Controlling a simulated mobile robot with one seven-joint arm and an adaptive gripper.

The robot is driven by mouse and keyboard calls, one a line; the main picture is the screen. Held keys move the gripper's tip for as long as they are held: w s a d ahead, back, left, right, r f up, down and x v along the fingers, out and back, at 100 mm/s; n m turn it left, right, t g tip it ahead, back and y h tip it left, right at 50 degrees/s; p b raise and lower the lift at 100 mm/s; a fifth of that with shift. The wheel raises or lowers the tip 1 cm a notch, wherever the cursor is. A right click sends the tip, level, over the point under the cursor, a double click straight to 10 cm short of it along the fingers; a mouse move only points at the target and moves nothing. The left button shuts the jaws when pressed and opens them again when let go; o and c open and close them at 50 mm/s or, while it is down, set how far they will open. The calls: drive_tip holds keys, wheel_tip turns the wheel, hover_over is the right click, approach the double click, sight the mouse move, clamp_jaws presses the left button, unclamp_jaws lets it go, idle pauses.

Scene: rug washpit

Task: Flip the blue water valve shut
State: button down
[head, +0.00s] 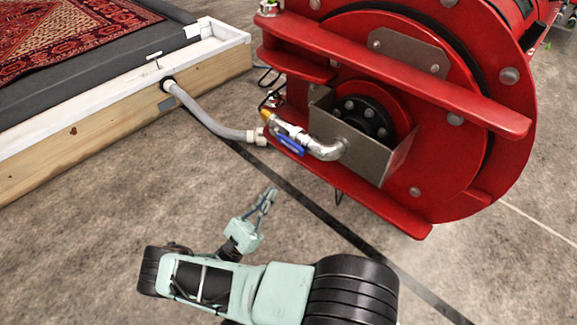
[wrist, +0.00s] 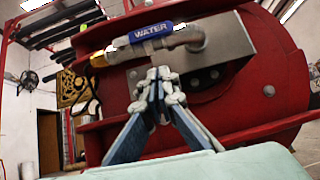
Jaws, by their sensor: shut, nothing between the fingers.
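The blue water valve handle (head: 291,146) sits on the metal pipe at the front of the red drum machine. In the wrist view the handle (wrist: 151,33) reads "WATER" and lies roughly along the pipe. My gripper (head: 271,193) is below and in front of the valve in the head view, apart from it. In the wrist view my gripper (wrist: 158,75) has its fingertips together, with nothing between them, and they appear just below the handle and pipe.
The red drum machine (head: 467,182) fills the upper right. A grey hose (head: 207,122) runs from the pipe to the wooden-sided pit (head: 110,130), where a patterned rug (head: 65,35) lies. The concrete floor before the machine is clear, apart from a dark strip.

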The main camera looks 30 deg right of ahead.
sight(286, 142)
drive_tip(key=shift+s+f+n+t, duration=0.3)
drive_tip(key=shift+f+n+t, duration=0.4)
drive_tip(key=shift+f+t, duration=0.2)
drive_tip(key=shift+r, duration=0.1)
drive_tip(key=a+r+p+x, duration=0.1)
drive_tip(key=x, duration=1.2)
drive_tip(key=shift+s+a+r, duration=0.3)
drive_tip(key=shift+s+a, duration=0.05)
drive_tip(key=shift+a, duration=0.05)
